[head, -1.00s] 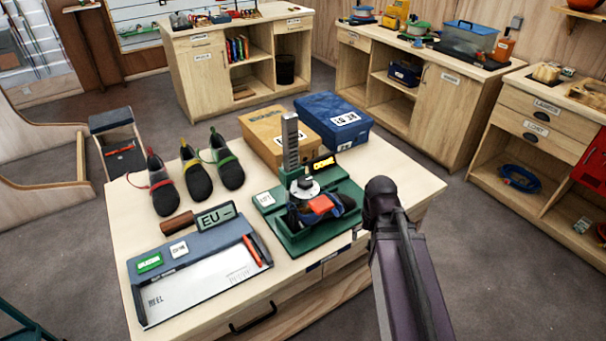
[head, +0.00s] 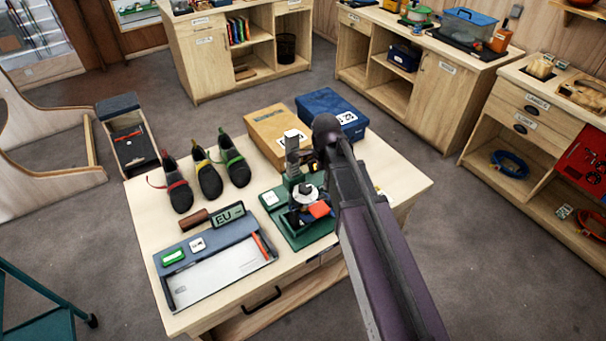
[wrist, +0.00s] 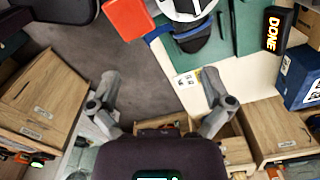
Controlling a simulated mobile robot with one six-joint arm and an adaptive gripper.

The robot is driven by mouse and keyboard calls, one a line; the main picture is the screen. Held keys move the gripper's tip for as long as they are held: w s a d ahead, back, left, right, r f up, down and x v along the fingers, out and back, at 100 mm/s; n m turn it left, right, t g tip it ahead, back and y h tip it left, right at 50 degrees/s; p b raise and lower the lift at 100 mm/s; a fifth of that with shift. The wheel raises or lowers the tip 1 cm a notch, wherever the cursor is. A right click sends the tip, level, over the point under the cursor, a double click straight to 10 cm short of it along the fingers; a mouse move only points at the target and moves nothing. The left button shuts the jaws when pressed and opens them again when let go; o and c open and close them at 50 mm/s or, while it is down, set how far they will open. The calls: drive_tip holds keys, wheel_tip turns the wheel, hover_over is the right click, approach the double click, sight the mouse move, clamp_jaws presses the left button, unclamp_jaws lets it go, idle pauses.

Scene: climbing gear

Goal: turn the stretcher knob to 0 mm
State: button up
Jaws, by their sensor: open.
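The stretcher stands on a green base (head: 301,239) on the wooden table, with a grey upright post (head: 292,150). Its round whitish knob (head: 305,194) sits low in front of the post, above a dark shoe with a red-orange part (head: 319,209). In the wrist view the knob (wrist: 187,6) is cut off by the top edge, so its reading cannot be made out. My gripper (wrist: 160,78) is open and empty, its two fingers spread below the knob in that picture and apart from it. In the head view my arm hides the fingers and part of the stretcher.
Several shoes (head: 210,180) and a sizing device (head: 225,277) lie to the left. Floor is clear right of the table.

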sight(305, 187)
drive_tip(key=w+a+r+m+p, duration=0.2)
drive_tip(key=a+r+m+p, duration=0.2)
drive_tip(key=a+r, duration=0.1)
drive_tip(key=shift+w+a+r+m+p, duration=0.2)
drive_tip(key=shift+r+m+p, duration=0.15)
drive_tip(key=shift+r, duration=0.25)
drive_tip(key=shift+f, duration=0.2)
wheel_tip(305, 187, down, 14)
drive_tip(key=b, duration=1.4)
drive_tip(key=shift+r, duration=0.25)
